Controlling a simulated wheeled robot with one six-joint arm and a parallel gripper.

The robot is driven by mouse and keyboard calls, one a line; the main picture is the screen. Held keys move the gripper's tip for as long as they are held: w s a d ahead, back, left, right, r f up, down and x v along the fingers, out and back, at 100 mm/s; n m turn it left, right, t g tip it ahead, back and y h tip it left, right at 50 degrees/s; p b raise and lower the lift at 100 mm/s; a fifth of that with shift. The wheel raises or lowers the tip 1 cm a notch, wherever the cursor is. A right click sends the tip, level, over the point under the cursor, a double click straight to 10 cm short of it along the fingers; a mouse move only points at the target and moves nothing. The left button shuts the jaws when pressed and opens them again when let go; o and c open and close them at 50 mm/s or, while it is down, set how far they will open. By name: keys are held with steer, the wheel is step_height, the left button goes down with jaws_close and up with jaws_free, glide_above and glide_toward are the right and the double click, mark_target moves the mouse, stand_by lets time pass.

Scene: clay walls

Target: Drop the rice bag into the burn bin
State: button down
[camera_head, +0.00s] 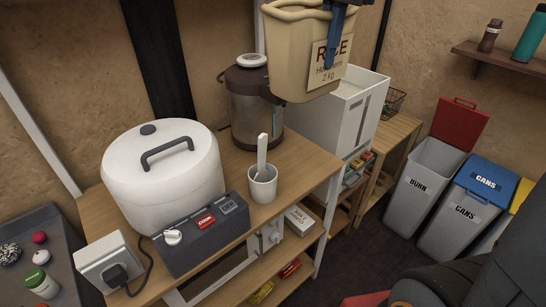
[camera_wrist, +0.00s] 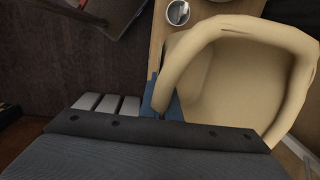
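The rice bag (camera_head: 300,60) is a cream open-topped bag with a "RICE 2 kg" label, high at the top of the head view. My gripper (camera_head: 336,35) has its blue fingers at the bag's right rim and is shut on it, holding the bag up above the counter. In the wrist view the bag's rolled rim (camera_wrist: 235,30) fills the right side, with a blue finger (camera_wrist: 165,98) against its wall. The burn bin (camera_head: 424,182), grey and marked "BURN", stands on the floor at right with its red lid (camera_head: 460,122) raised. Its inside bottom is hidden.
The counter (camera_head: 300,160) holds a white rice cooker (camera_head: 165,185), an airpot (camera_head: 255,105) and a white cup (camera_head: 263,185). A blue-lidded cans bin (camera_head: 465,210) stands right of the burn bin. A dark chair (camera_head: 500,280) fills the lower right. A wall shelf (camera_head: 490,55) is above.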

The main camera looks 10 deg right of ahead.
step_height(320, 180, down, 28)
steer(key=p, duration=0.6)
steer(key=shift+s, duration=0.1)
steer(key=c, duration=2)
jaws_free()
steer(key=shift+f, duration=0.1)
